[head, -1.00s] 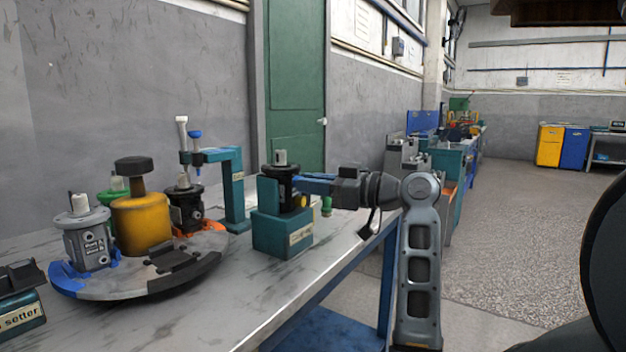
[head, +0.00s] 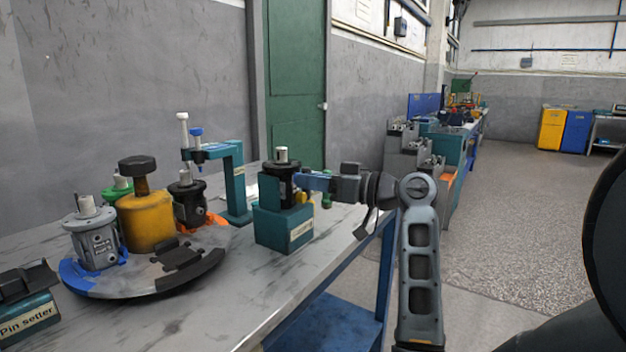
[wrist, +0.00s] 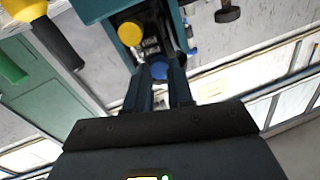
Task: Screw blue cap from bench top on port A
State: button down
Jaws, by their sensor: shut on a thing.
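The dark motor (head: 281,184) stands upright in a teal holder block (head: 280,228) on the bench, its pale shaft pointing up. My gripper (head: 305,182) reaches it from the right, level with its side. In the wrist view my gripper (wrist: 168,76) is shut on the blue cap (wrist: 158,69), which sits between the fingertips against or very close to the motor's side (wrist: 152,42). I cannot tell whether its thread is engaged. A yellow cap (wrist: 130,33) is on the motor beside it. Port markings are too small to read.
Left on the bench (head: 216,308) is a round turntable (head: 150,284) with a yellow body (head: 145,222) and several motors. A small green part (head: 327,201) shows below my gripper. Bare bench lies in front.

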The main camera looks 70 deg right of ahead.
jog(key=c, duration=1.2)
grip_release()
jog(key=shift+f, duration=0.1)
jog(key=n+b, duration=1)
jog(key=b, duration=0.2)
jog(key=shift+c, duration=0.5)
grip_shut()
